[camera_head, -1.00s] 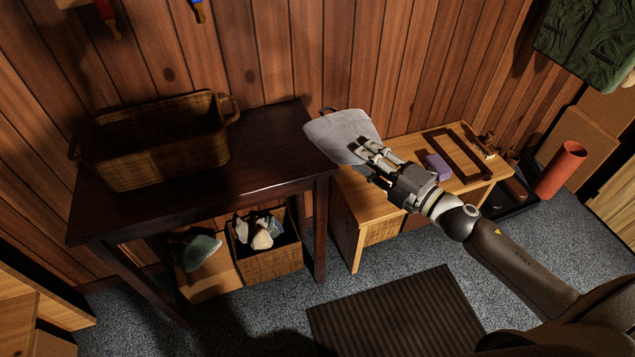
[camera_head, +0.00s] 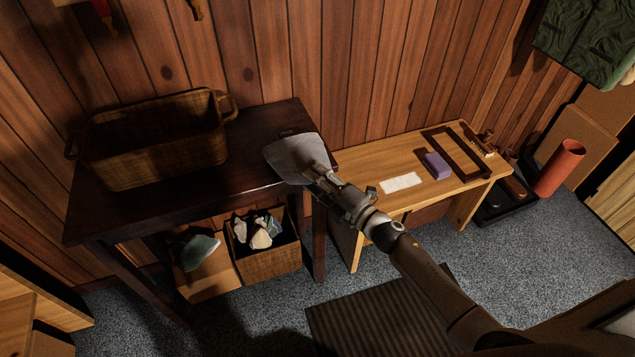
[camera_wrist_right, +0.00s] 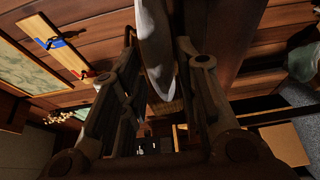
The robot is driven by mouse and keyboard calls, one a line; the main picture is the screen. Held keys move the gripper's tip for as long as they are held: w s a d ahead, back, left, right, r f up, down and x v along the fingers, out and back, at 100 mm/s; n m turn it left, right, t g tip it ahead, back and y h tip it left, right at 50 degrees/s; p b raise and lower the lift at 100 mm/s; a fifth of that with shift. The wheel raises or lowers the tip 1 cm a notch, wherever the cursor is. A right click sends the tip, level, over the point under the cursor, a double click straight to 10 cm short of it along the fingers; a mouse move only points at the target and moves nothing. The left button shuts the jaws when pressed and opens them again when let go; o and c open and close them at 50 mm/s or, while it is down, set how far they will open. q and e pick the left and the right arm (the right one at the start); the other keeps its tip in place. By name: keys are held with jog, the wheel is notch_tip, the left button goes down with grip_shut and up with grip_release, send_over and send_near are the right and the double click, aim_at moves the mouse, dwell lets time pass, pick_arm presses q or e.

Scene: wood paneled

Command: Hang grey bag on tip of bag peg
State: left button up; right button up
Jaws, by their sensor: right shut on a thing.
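The grey bag (camera_head: 290,157) is in my right gripper (camera_head: 318,172), held by its near right side in front of the dark table's right end. A small dark loop shows at its top edge. In the right wrist view the bag (camera_wrist_right: 157,40) hangs as a pale sheet between the fingers (camera_wrist_right: 157,58). Peg-like pieces show at the top left of the head view, one red (camera_head: 103,12) and one brownish (camera_head: 196,8). The right wrist view shows a wall board (camera_wrist_right: 55,45) with blue and red pieces. I cannot tell which is the bag peg. My left gripper is out of view.
A wicker basket (camera_head: 150,150) stands on the dark table (camera_head: 250,185). A light wooden bench (camera_head: 405,207) to the right holds a purple block (camera_head: 436,165), a white sheet (camera_head: 401,182) and a dark frame (camera_head: 470,160). Boxes with cloths sit under the table.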

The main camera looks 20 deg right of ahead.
jog(key=shift+f, duration=0.2)
jog(key=shift+f, duration=0.2)
jog(key=o, duration=1)
jog(key=shift+d+b+v, duration=0.1)
jog(key=shift+b+v, duration=0.45)
jog(key=shift+v, duration=2.2)
jog(key=shift+d+b+v, duration=0.15)
jog(key=shift+b+v, duration=0.35)
jog(key=shift+v, duration=2.2)
jog(key=shift+w+f, duration=0.1)
jog(key=shift+w, duration=0.05)
